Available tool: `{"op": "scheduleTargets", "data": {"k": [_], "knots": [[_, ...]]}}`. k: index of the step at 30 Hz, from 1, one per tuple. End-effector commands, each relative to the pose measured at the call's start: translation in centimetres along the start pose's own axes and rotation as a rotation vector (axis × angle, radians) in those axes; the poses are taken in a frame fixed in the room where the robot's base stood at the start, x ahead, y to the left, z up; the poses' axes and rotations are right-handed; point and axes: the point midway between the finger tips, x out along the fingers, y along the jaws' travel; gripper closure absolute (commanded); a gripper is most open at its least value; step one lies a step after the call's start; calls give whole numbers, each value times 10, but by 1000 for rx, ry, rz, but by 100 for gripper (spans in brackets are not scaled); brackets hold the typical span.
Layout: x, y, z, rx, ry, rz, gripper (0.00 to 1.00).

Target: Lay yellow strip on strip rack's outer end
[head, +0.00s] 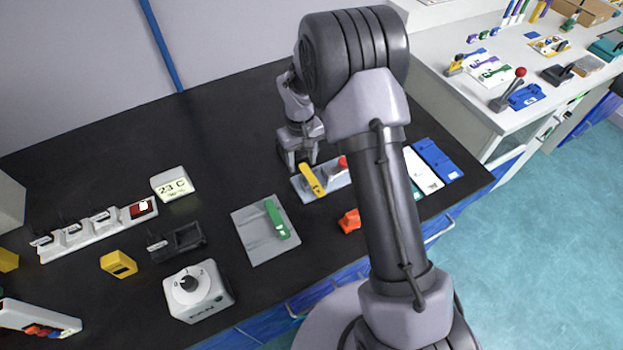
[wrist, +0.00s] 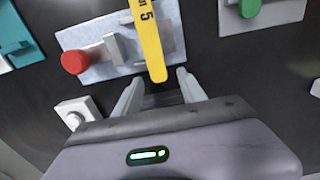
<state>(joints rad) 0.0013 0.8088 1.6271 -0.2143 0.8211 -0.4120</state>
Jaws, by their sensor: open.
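The yellow strip (head: 312,180), marked with a 5 in the wrist view (wrist: 149,42), lies across a light grey plate (wrist: 90,42) that carries a red knob (wrist: 75,62). My gripper (wrist: 160,78) is open, with one finger on each side of the strip's near end; no grip on it shows. In the head view my gripper (head: 299,163) is over the back edge of that plate. A flat grey board (head: 250,243) to the left, which looks like the strip rack, bears a green strip (head: 277,220). I cannot tell which end is outer.
An orange block (head: 350,221) lies in front of the plate. White and blue panels (head: 436,158) lie at the right. A white dial box (head: 198,290), a black tray (head: 178,242) and a temperature display (head: 172,184) stand left. The back of the black bench is clear.

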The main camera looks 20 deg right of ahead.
Motion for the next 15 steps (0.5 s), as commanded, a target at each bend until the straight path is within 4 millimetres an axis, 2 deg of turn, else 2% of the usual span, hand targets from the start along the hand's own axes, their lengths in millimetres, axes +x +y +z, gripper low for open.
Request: {"op": "scheduleTargets", "data": {"k": [7, 14, 15], "knots": [[0, 0, 0, 0, 0, 0, 54], [0, 0, 0, 0, 0, 0, 99], [0, 0, 0, 0, 0, 0, 100]]}}
